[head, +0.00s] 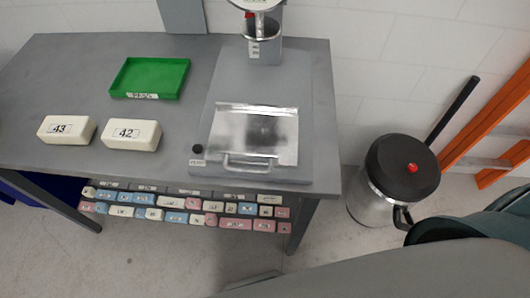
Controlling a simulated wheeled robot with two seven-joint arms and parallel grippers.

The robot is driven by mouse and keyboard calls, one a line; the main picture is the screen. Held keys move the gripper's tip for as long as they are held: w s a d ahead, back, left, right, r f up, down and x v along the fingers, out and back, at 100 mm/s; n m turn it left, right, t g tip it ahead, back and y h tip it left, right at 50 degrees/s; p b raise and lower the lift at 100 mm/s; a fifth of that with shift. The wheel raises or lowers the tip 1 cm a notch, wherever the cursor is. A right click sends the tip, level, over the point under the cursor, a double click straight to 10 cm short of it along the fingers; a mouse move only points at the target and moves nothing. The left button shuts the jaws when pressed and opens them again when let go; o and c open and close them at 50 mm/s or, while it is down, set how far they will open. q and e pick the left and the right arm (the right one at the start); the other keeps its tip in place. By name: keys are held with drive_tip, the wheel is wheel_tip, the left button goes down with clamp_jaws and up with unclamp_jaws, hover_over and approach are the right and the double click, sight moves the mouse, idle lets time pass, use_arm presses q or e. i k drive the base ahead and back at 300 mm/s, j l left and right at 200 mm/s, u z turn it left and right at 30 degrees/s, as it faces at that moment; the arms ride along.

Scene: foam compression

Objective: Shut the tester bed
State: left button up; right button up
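The tester (308,85) stands on the right part of the grey table, with a grey base and a column at the back. Its bed (279,127) is a shiny metal plate at the front of the base, with a dark patch in its middle. A bar handle (248,163) runs along the bed's front edge. From this angle I cannot tell how far the bed is slid out. A black knob (198,149) sits at the base's left front, above a small label. Neither of my grippers is in view.
A green tray (114,89) and two white foam blocks, 43 (58,139) and 42 (116,145), are on the table (60,75). Many coloured blocks fill the shelf below. A round metal bin (372,207) and an orange ladder (490,117) stand at right.

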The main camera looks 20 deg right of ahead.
sight(253, 135)
drive_tip(key=i+l+z, duration=0.2)
drive_tip(key=k+j+z, duration=0.2)
drive_tip(key=j+z, duration=0.15)
drive_tip(key=k+j+z, duration=0.6)
drive_tip(key=j+z, duration=0.15)
drive_tip(key=j, duration=0.15)
